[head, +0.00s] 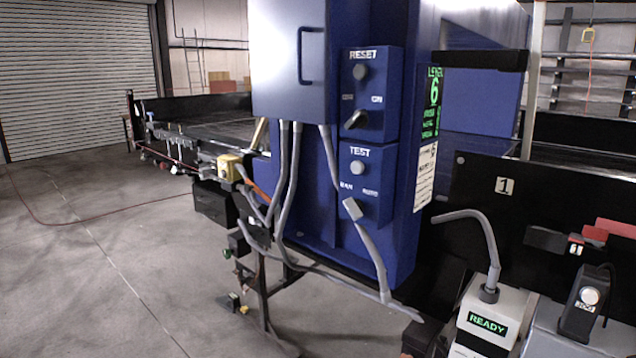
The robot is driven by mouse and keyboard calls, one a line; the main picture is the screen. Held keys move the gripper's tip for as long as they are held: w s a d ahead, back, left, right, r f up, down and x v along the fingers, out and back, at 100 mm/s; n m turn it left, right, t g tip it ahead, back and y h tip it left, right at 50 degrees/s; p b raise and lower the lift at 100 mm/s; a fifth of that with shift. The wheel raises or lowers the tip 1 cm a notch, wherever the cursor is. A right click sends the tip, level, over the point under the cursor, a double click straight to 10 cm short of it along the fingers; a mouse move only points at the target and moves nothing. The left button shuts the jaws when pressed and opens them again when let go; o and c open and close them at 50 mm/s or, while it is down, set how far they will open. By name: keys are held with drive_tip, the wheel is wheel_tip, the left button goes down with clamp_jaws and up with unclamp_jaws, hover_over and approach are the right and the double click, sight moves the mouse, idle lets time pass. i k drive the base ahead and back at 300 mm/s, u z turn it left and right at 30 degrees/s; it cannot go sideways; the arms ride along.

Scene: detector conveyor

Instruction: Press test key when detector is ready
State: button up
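The blue detector cabinet (320,205) stands in the middle of the head view. On its front is a blue TEST panel (372,180) with a grey round button (358,168) and small lettering below, the left part reading MAN. A grey piece (352,208) sits at the lower left of this panel, joined to a grey conduit. A white box (468,318) at the bottom right carries a display (487,324) with READY in green. My gripper is not in view, and nothing covers the TEST button.
Above TEST is a RESET panel (372,95) with a button and black switch (355,119). A green-lettered display (433,100) shows 6. Grey conduits (285,190) hang in front. A conveyor (215,125) runs behind. Floor (80,270) at left is mostly clear, with a red hose.

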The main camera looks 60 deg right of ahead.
sight(356, 167)
drive_tip(key=z, duration=2.4)
